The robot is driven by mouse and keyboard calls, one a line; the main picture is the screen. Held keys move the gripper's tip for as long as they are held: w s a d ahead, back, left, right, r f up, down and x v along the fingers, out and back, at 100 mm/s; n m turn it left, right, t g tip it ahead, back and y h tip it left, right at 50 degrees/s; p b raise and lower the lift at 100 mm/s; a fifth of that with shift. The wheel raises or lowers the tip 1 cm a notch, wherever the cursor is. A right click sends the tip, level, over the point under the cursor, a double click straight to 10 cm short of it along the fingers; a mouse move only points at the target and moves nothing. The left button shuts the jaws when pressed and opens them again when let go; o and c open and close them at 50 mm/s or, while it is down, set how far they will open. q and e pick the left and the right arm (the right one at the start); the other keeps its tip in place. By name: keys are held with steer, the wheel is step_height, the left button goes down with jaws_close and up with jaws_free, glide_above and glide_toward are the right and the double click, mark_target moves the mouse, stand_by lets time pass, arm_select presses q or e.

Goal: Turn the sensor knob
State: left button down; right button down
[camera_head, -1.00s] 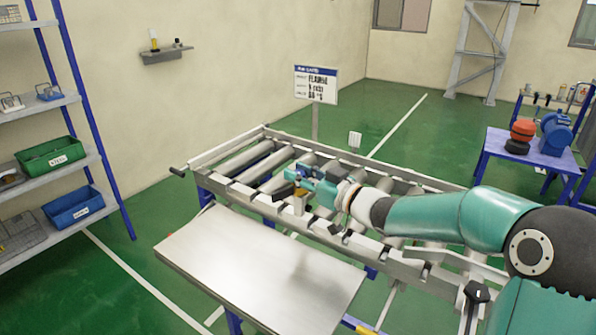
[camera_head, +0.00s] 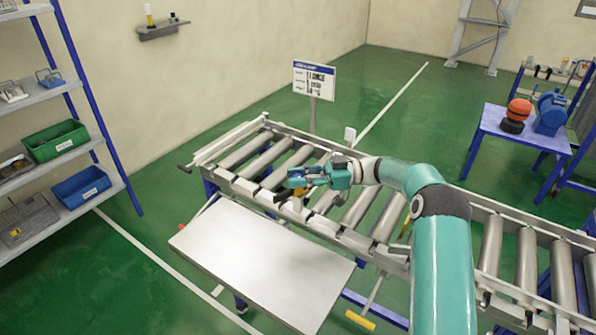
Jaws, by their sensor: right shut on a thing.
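My right gripper (camera_head: 294,181) is at the front rail of the roller conveyor, with its arm coming in from the right. It is shut on the sensor knob, which is mostly hidden between the fingers; a small blue part (camera_head: 299,184) shows there. The small yellowish sensor body (camera_head: 298,204) stands on the rail just below the fingers. The knob's angle is too small to tell. My left gripper is not in view.
The roller conveyor (camera_head: 357,208) runs across the middle. A bare metal table (camera_head: 255,255) stands in front of it, with a sign (camera_head: 314,78) behind. Shelves with a green bin (camera_head: 55,141) and a blue bin (camera_head: 81,187) are at left. A blue table (camera_head: 497,125) stands at right.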

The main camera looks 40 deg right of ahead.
mark_target(298, 176)
steer(key=shift+a+n+g+y+p, duration=0.1)
steer(key=shift+n+g+y+p, duration=0.35)
steer(key=shift+n+g, duration=0.6)
steer(key=shift+n+g+y, duration=0.25)
steer(key=shift+g, duration=0.5)
steer(key=c, duration=0.9)
jaws_free()
steer(key=shift+a+r, duration=0.1)
steer(key=shift+o, duration=0.2)
step_height(298, 176, up, 10)
steer(key=shift+f, duration=0.1)
